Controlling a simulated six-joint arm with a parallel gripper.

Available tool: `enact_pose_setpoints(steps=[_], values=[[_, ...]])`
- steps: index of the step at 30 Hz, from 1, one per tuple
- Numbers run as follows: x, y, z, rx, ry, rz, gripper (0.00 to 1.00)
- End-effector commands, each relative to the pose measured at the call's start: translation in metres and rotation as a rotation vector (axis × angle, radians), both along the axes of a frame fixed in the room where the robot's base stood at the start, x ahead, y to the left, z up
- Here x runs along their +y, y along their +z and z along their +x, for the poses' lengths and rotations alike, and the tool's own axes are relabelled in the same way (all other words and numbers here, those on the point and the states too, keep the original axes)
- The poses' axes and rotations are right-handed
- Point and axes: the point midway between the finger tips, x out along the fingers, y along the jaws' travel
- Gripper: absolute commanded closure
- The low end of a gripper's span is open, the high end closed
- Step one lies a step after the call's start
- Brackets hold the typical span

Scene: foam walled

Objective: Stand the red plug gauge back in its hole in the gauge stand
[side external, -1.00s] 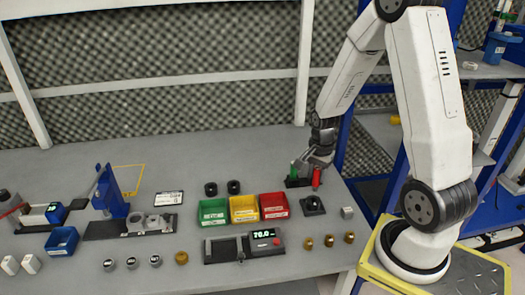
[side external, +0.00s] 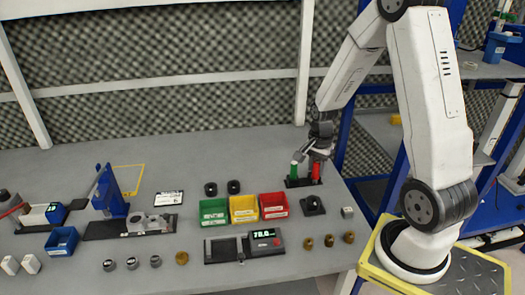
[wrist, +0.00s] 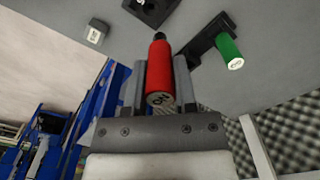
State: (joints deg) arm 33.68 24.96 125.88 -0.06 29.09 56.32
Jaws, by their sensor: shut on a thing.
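The red plug gauge (side external: 315,171) is upright between the fingers of my gripper (side external: 318,158), which is shut on it. In the wrist view the red gauge (wrist: 160,70) has its lettered end towards the camera and its dark tip pointing away. The black gauge stand (side external: 292,184) lies under and behind it, at the table's right side; the stand also shows in the wrist view (wrist: 203,43). The green gauge (side external: 294,169) stands upright at the stand's left end. The hole for the red gauge is hidden, and I cannot tell whether its tip is in it.
A black square block with a round top (side external: 313,205) and a small grey cube (side external: 347,212) stand in front. Green, yellow and red bins (side external: 243,209) are to the left. Several brass pieces (side external: 329,240) stand near the front edge. The table behind the stand is clear.

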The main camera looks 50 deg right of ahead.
Motion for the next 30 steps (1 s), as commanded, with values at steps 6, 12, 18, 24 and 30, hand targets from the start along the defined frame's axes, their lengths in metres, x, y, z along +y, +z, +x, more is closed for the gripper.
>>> enact_pose_setpoints(steps=[6, 12, 18, 24, 30], values=[[-0.034, 0.004, 0.018, -0.001, -0.004, -0.001, 1.0], [-0.068, 0.009, 0.034, 0.0, -0.003, 0.0, 1.0], [-0.093, 0.013, 0.042, 0.0, -0.001, -0.001, 1.0], [-0.1, 0.015, 0.044, 0.0, -0.001, 0.0, 1.0], [-0.1, 0.015, 0.044, 0.0, 0.0, 0.0, 1.0]])
